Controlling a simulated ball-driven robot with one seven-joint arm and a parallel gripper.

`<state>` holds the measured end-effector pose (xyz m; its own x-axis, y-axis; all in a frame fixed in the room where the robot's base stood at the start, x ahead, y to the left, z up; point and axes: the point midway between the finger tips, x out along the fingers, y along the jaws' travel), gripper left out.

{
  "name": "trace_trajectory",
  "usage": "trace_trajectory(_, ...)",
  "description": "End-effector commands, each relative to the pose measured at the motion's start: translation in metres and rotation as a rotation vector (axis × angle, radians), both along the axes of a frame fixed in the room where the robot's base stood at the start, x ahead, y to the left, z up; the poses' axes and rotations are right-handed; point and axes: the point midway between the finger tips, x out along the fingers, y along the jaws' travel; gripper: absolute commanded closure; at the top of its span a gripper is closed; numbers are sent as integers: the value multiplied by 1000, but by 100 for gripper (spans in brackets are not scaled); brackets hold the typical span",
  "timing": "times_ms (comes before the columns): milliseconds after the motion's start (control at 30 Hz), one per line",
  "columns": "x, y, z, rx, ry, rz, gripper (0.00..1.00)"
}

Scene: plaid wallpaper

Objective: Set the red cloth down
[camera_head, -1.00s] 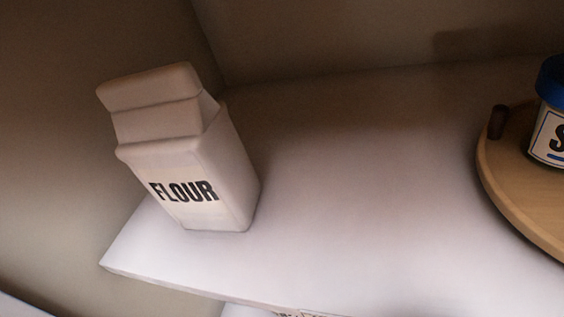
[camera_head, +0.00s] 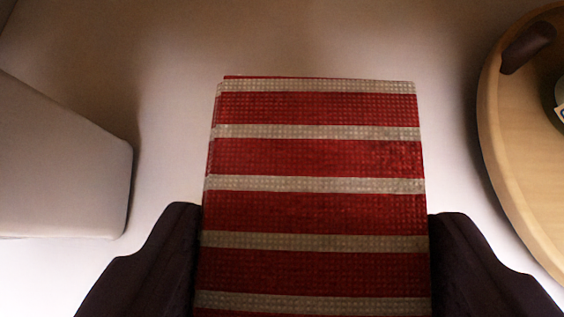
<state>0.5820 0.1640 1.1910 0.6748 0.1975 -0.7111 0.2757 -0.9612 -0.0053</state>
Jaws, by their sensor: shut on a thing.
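The red cloth (camera_head: 317,213) is folded into a flat block with pale cross stripes. It fills the lower middle of the view, over the white shelf surface (camera_head: 300,45). My gripper (camera_head: 316,222) has one dark finger on each side of the cloth and is shut on it. The near end of the cloth runs out of the bottom of the view. I cannot tell whether the cloth touches the shelf or is held just above it.
A pale box (camera_head: 60,165), the flour carton in the earlier view, stands close on the left. A round wooden tray (camera_head: 490,110) with a dark handle (camera_head: 527,47) and part of a jar (camera_head: 559,100) is close on the right. The shelf beyond the cloth is clear.

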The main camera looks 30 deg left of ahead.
Motion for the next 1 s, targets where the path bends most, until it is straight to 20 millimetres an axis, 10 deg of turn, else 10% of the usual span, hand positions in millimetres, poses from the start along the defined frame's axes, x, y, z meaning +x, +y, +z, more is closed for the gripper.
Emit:
trace_trajectory(667, 7, 5, -40, 0, -1, 0, 61)
trace_trajectory(700, 7, 5, -39, 0, -1, 1, 17)
trace_trajectory(767, 7, 5, -39, 0, -1, 1, 3)
trace_trajectory(1000, 7, 5, -38, 0, -1, 1, 1)
